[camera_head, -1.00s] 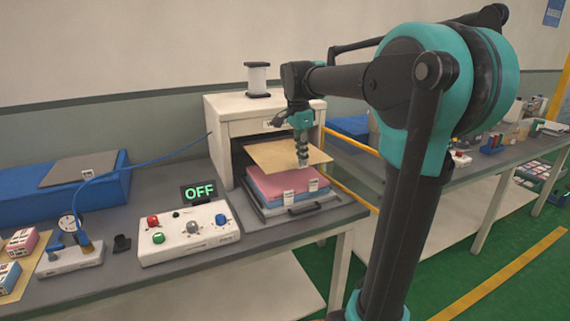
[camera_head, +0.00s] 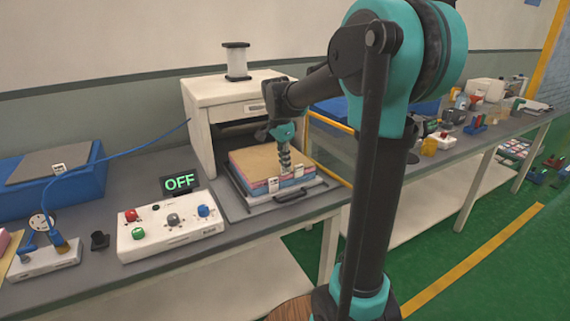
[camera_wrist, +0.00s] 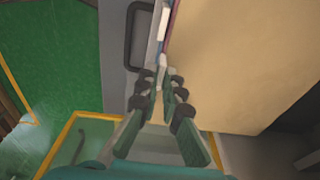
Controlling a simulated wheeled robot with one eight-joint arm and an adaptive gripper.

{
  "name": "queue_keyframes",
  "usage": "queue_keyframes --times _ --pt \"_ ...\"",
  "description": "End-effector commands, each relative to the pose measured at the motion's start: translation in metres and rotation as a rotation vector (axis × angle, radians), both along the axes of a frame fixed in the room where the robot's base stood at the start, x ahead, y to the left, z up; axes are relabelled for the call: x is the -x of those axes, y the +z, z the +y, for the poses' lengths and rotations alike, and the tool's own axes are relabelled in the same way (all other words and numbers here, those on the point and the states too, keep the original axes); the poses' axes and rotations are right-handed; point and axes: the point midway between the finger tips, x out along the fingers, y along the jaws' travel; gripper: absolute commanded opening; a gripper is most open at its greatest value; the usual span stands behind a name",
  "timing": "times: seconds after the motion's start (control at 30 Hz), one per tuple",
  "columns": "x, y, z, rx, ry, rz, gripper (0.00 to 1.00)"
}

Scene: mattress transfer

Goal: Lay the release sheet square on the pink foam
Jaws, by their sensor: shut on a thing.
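The tan release sheet (camera_head: 255,160) lies over the foam stack in the head view, covering nearly all of its top. The pink foam (camera_head: 287,183) shows only as a thin edge below the sheet, by two white tags. My gripper (camera_head: 286,167) is shut on the sheet near its right front edge. In the wrist view the sheet (camera_wrist: 235,60) fills the upper right, and my fingertips (camera_wrist: 163,78) are close together at its edge. I cannot tell whether the sheet is fully flat or exactly square.
The stack sits on a tray with a black handle (camera_head: 287,196) before the open cream press (camera_head: 200,115). A control box (camera_head: 170,231) with coloured knobs and an OFF display (camera_head: 180,182) stand left. A yellow rail runs right of the press.

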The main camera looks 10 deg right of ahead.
Motion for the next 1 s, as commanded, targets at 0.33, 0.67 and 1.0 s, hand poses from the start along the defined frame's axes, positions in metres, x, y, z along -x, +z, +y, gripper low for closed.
queue_keyframes --times 0.33,0.67,1.0 --pt "0.0 -0.003 0.0 0.0 0.0 0.0 0.07" --pt "0.0 -0.002 0.0 0.0 0.0 0.0 0.27" --pt "0.002 0.019 0.002 0.0 0.001 0.0 0.27"
